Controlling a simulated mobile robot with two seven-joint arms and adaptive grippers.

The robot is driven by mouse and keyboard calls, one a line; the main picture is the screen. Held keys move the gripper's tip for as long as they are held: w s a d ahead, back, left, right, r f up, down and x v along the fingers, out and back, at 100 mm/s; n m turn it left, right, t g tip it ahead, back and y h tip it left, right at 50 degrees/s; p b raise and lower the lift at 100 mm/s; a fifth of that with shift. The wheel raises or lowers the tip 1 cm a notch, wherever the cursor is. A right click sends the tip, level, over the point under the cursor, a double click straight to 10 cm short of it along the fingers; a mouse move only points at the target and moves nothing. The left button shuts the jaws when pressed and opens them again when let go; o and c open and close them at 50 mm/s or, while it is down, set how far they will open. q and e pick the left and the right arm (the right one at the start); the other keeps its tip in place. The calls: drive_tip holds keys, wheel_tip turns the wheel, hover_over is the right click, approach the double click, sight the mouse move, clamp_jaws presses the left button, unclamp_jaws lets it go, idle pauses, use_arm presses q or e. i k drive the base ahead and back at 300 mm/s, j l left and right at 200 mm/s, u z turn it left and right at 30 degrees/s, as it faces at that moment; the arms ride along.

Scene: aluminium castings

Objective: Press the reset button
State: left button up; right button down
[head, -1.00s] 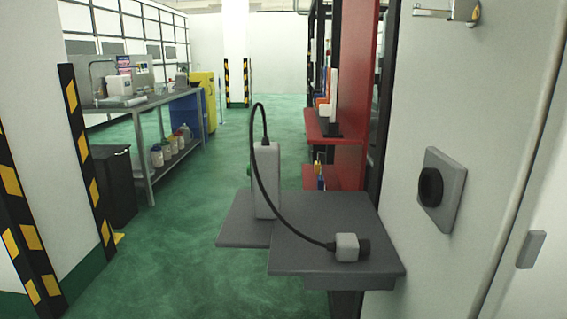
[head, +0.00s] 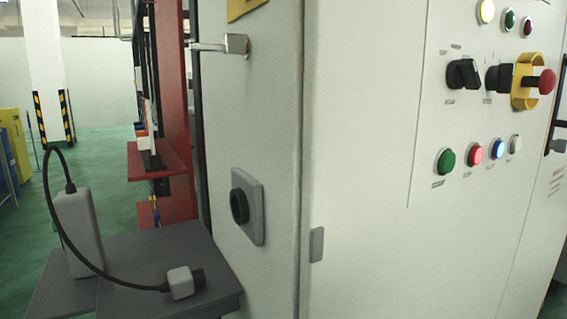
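A control panel (head: 455,120) on the white cabinet stands at the right. Its lower row holds a green button (head: 446,161), a red button (head: 476,154), a blue button (head: 497,149) that looks lit, and a white button (head: 515,144). The small labels are too blurred to read, so I cannot tell which button is the reset. Neither of my grippers shows in the head view.
Above are black rotary switches (head: 464,74), a red mushroom button (head: 546,82) in a yellow guard (head: 523,80), and lamps (head: 485,11). A grey shelf (head: 140,255) carrying a cabled device (head: 78,235) juts out lower left. Green floor (head: 115,165) is open behind it.

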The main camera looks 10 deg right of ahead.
sight(498, 148)
drive_tip(key=z, duration=1.35)
